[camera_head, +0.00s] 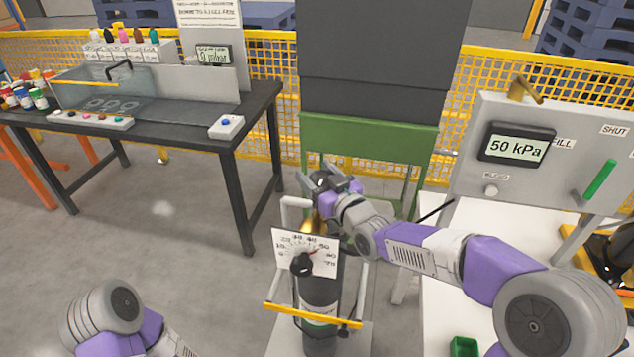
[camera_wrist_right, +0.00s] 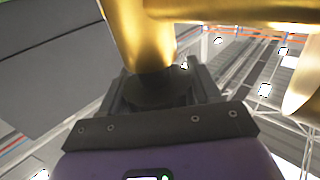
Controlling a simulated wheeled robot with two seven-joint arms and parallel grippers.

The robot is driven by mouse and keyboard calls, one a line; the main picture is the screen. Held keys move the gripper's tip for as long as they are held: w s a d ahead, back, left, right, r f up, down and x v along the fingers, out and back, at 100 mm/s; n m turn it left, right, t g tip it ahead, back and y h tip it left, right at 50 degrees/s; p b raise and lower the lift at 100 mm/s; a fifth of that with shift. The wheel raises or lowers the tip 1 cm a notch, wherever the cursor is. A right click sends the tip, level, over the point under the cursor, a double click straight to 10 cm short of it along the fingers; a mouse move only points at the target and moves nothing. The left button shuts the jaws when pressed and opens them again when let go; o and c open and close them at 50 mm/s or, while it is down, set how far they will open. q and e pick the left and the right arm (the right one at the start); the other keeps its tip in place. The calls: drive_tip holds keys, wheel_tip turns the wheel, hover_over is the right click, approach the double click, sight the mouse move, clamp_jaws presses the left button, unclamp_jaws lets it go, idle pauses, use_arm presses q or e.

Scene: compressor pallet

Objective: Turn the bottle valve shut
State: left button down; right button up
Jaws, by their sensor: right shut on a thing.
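A dark gas bottle (camera_head: 319,290) stands upright in a white trolley behind a yellow bar. A white dial card (camera_head: 290,244) with a scale, a red pointer and a black knob is in front of its upper part. My right gripper (camera_head: 326,182) is at the bottle's top, shut on the black valve handwheel; the fingers hide part of it. In the right wrist view, the dark handwheel (camera_wrist_right: 155,92) sits between the fingers, touching the brass valve body (camera_wrist_right: 145,45). My left gripper is out of view; only part of my left arm shows at the lower left.
At right, a grey panel (camera_head: 560,180) has a display reading 50 kPa, FILL and SHUT labels and a green lever (camera_head: 598,180). A dark workbench (camera_head: 180,120) stands at left. A green-framed dark cabinet (camera_head: 370,130) is close behind the bottle. Floor is clear at left.

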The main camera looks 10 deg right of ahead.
idle(0.4)
drive_tip(key=o, duration=1)
drive_tip(key=shift+c, duration=0.2)
drive_tip(key=p+v, duration=0.1)
drive_tip(key=v, duration=0.6)
drive_tip(key=shift+s, duration=0.3)
